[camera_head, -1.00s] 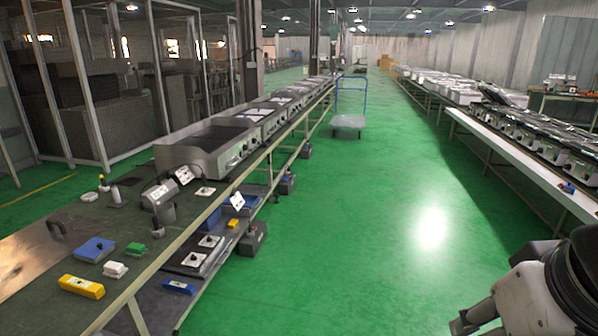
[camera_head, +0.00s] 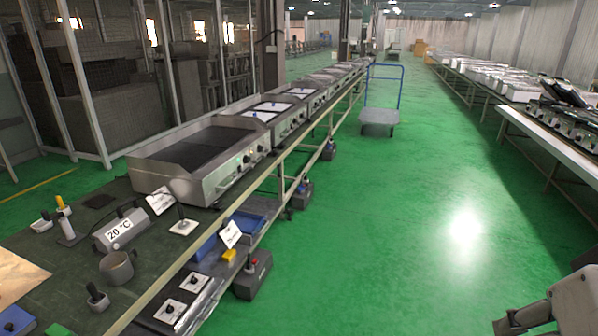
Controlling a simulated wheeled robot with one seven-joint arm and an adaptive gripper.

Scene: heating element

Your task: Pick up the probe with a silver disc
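I cannot pick out the probe with a silver disc for certain. A slim upright tool with a yellow top (camera_head: 64,215) stands on the left bench, and a small dark-handled piece (camera_head: 97,298) stands nearer the front edge. A pale square plate with a dark stem (camera_head: 183,226) lies near the griddle. A grey unit reading 20 °C (camera_head: 120,230) sits between them, with a grey metal cup (camera_head: 117,267) in front. Part of my arm shows at the bottom right, far from the bench. My gripper's fingertips are not in view.
A steel griddle (camera_head: 205,160) stands on the bench behind the small items. A lower shelf holds white square plates (camera_head: 170,310) and a yellow piece (camera_head: 229,256). A blue-handled cart (camera_head: 379,117) stands in the green aisle. The aisle floor (camera_head: 400,230) is clear.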

